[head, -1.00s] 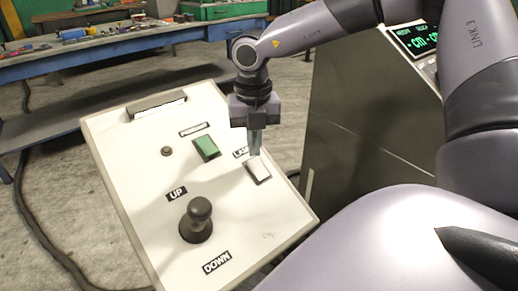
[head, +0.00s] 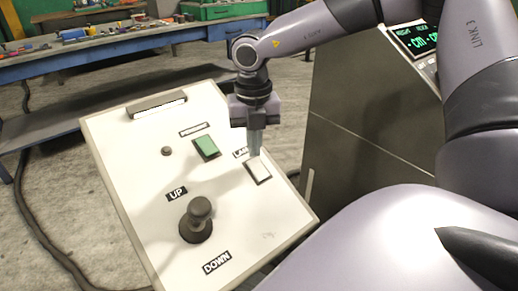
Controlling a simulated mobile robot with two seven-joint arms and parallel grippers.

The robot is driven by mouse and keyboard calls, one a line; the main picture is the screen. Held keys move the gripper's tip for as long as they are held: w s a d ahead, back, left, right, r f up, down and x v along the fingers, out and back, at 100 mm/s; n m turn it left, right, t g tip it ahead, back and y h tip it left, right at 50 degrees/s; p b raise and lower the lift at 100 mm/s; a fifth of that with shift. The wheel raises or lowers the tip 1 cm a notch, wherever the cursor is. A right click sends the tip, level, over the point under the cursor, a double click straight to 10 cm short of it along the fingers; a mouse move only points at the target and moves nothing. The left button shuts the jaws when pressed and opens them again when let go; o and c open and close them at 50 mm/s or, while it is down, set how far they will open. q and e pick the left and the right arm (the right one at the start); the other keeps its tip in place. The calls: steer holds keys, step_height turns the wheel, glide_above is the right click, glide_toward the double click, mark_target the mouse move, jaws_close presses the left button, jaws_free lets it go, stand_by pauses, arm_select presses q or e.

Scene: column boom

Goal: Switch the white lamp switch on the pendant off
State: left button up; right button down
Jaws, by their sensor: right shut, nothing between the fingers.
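The pendant (head: 142,207) is a tilted cream panel in the middle left of the head view. The white lamp switch (head: 260,171) is a small rectangular rocker in a dark frame near its right edge, below a label partly hidden by my gripper. My right gripper (head: 254,154) is shut and empty, pointing down, with its fingertips at the upper edge of the white switch. I cannot tell whether the tips touch it. My left gripper is not in view.
The pendant also bears a green switch (head: 206,147), a small dark knob (head: 166,151) and a black joystick (head: 197,219) between UP and DOWN labels. A dark cabinet (head: 355,150) stands to the right with a green-lit display (head: 418,38). A blue workbench (head: 100,52) stands behind.

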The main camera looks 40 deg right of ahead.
mark_target(255, 162)
stand_by(0.4)
steer(key=shift+f+b, duration=0.95)
steer(key=shift+b, duration=0.15)
stand_by(0.5)
step_height(255, 162, up, 7)
steer(key=p, duration=0.3)
stand_by(0.6)
stand_by(0.5)
